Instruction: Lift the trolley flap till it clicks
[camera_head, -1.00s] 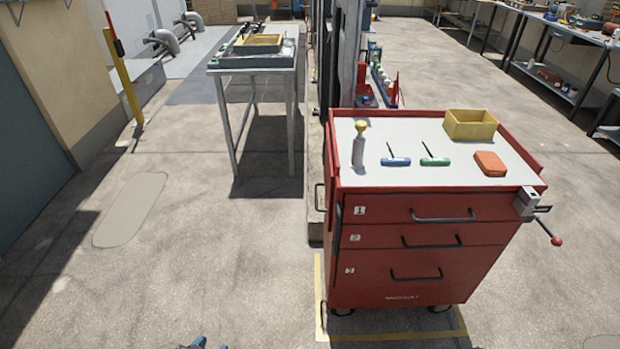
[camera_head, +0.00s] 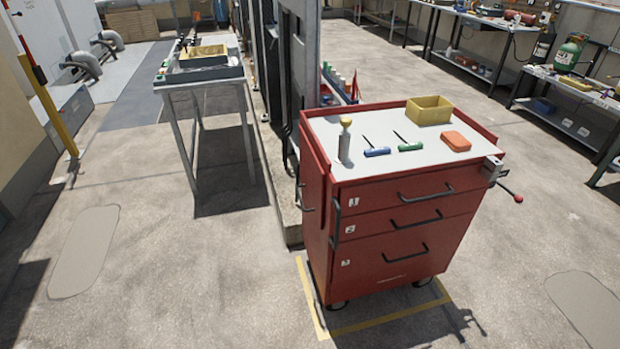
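The red trolley (camera_head: 400,235) stands right of centre on the floor, its three numbered drawers shut. A red panel (camera_head: 314,215) covers its left side, with a dark bar handle (camera_head: 303,200) on it; it hangs upright, seen at a steep angle. I cannot tell for sure whether this panel is the flap, and no catch is visible. The trolley's pale top (camera_head: 400,165) carries a yellow bin (camera_head: 429,110), an orange case (camera_head: 456,141), a blue-handled tool (camera_head: 377,152), a green-handled tool (camera_head: 410,147) and a yellow-capped bottle (camera_head: 344,142). Neither of my grippers is in view.
A grey vice (camera_head: 492,170) with a red-knobbed lever juts from the trolley's right corner. A yellow floor outline (camera_head: 390,320) surrounds its base. A metal table (camera_head: 205,82) stands back left, a dark post (camera_head: 300,70) behind the trolley. The floor at left and front is clear.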

